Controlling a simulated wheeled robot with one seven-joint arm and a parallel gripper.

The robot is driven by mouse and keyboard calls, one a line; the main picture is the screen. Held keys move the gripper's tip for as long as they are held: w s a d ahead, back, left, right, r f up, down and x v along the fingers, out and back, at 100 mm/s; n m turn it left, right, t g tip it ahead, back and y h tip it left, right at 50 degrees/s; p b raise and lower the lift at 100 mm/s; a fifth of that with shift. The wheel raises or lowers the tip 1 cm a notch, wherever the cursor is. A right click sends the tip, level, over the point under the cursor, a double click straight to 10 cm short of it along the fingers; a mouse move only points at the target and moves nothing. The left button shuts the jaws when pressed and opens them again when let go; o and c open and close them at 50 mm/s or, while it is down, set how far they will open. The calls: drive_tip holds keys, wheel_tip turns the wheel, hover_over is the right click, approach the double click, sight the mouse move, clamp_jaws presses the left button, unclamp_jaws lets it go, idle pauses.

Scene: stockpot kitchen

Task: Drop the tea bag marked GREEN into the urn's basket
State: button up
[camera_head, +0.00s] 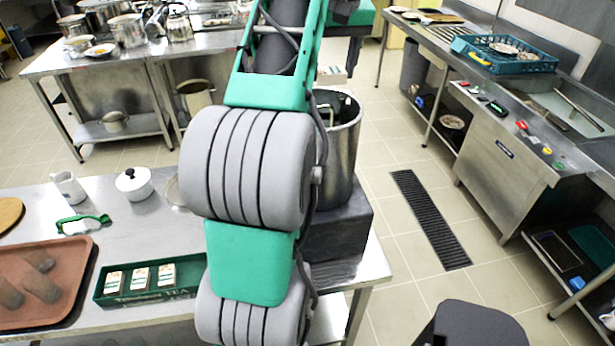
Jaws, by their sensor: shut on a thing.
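A tall steel pot (345,150), which looks like the urn, stands on a dark block (345,225) at the right end of the near table. My arm covers its left side. Its top is open, but I cannot make out a basket inside. A dark green tray (108,300) on the near table holds three small packets with pale labels (140,279) in a row. Their lettering is too small to read, so I cannot tell which is marked GREEN. My arm crosses the middle of the view. My gripper does not show, nor does anything it may hold.
A brown tray (80,262) with several dark lumps lies left of the green tray. A white lidded pot (134,184), a white jug (68,187) and a green-handled item (84,224) stand behind.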

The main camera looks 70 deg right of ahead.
sight(332, 84)
wheel_tip(332, 84, down, 6)
drive_tip(key=b, duration=0.5)
drive_tip(key=o, duration=1.4)
drive_tip(key=p+v, duration=0.3)
drive_tip(key=v, duration=0.5)
drive_tip(key=shift+f, duration=0.1)
